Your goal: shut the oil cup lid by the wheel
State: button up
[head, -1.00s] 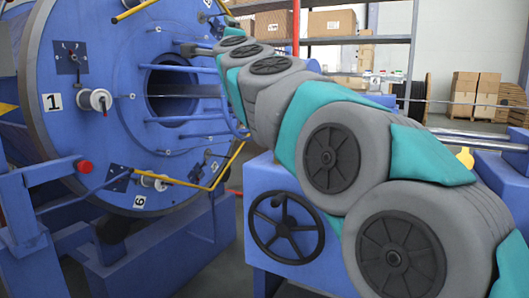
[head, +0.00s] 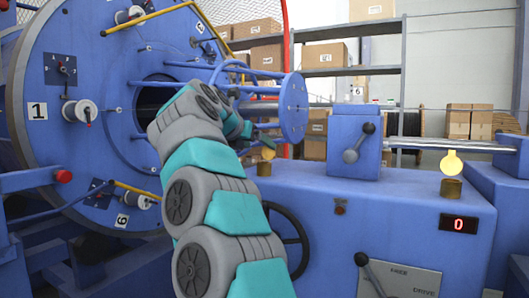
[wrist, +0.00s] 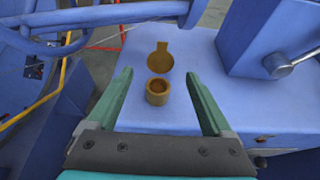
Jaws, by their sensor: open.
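The oil cup (wrist: 158,92) by the wheel is a small brass cup on the blue housing, with its round lid (wrist: 163,58) standing open behind it in the wrist view. In the head view the lid (head: 267,154) and cup (head: 264,169) show just right of my arm. The black handwheel (head: 298,243) is on the housing front below, partly hidden by my arm. My gripper (wrist: 158,74) is open and empty, its two teal fingers spread on either side of the cup and lid as seen from the wrist. I cannot tell its height above them.
A second oil cup (head: 451,188) with its lid (head: 452,164) raised stands farther right on the housing. A blue block with a lever (head: 353,145) stands between the cups. The large blue drum (head: 95,100) and blue guide rods (head: 225,85) lie close left and behind.

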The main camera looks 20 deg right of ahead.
aim_at(268, 151)
jog(key=x, duration=0.6)
jog(key=shift+d, duration=0.1)
grip_shut()
dwell(0.6)
jog(key=shift+s+f+t+h+b, duration=0.1)
jog(key=shift+f+t+h+b, duration=0.05)
jog(key=shift+t+h+b, duration=0.4)
jog(key=shift+s+a+t+h, duration=0.15)
jog(key=shift+a+t+h, duration=0.2)
jog(key=shift+t+h, duration=0.3)
jog(key=shift+s+a+f+t+h+b, duration=0.1)
jog(key=shift+a+f+t+h+b, duration=0.1)
jog(key=shift+t+h, duration=0.5)
jog(key=shift+s+a+f+t+h+b, duration=0.15)
jog(key=shift+f+t+h, duration=0.2)
jog(key=shift+h, duration=0.65)
grip_release()
jog(key=shift+s+a, duration=0.1)
jog(key=shift+a, duration=0.05)
